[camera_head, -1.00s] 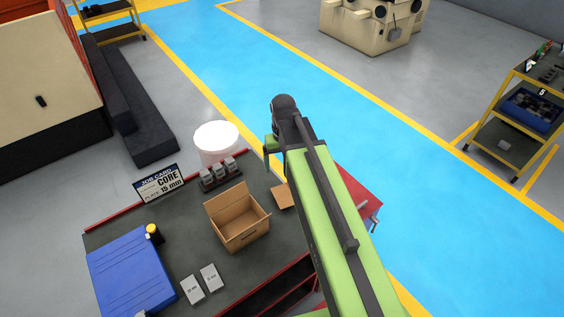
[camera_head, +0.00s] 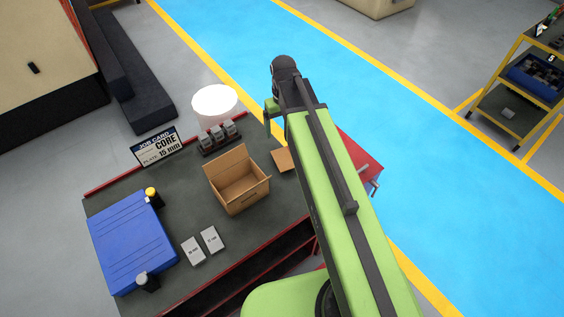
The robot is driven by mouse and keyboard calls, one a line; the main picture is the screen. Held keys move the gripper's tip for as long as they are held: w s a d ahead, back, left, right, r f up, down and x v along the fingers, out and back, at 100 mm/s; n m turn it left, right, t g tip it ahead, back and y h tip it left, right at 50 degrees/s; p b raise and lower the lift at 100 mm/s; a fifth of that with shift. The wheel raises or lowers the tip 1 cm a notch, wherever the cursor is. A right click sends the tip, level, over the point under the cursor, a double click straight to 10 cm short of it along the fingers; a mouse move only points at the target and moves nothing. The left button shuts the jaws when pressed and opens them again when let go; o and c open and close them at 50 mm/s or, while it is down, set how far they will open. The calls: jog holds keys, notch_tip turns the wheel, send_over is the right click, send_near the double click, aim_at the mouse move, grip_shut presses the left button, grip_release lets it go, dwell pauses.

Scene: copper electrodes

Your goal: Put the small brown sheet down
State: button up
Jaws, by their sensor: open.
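The small brown sheet (camera_head: 281,160) lies flat on the dark bench top (camera_head: 200,206), just right of the open cardboard box (camera_head: 238,188). My arm passes close to its right side in the picture. My gripper (camera_head: 270,110) shows only in part at the far end of the arm, beyond the sheet in the picture and apart from it. It is open, and I see nothing held in it. Its fingertips are mostly hidden by the arm.
A blue case (camera_head: 133,243), two grey labelled blocks (camera_head: 202,245), a row of small grey blocks (camera_head: 219,137) and a job card (camera_head: 156,147) are on the bench. A white drum (camera_head: 215,103) stands behind it. Blue floor (camera_head: 400,150) is clear on the right.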

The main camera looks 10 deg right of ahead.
aim_at(283, 158)
notch_tip(283, 158, down, 16)
jog(key=b, duration=1.4)
jog(key=shift+a+r, duration=0.1)
jog(key=shift+r, duration=0.25)
jog(key=c, duration=1.5)
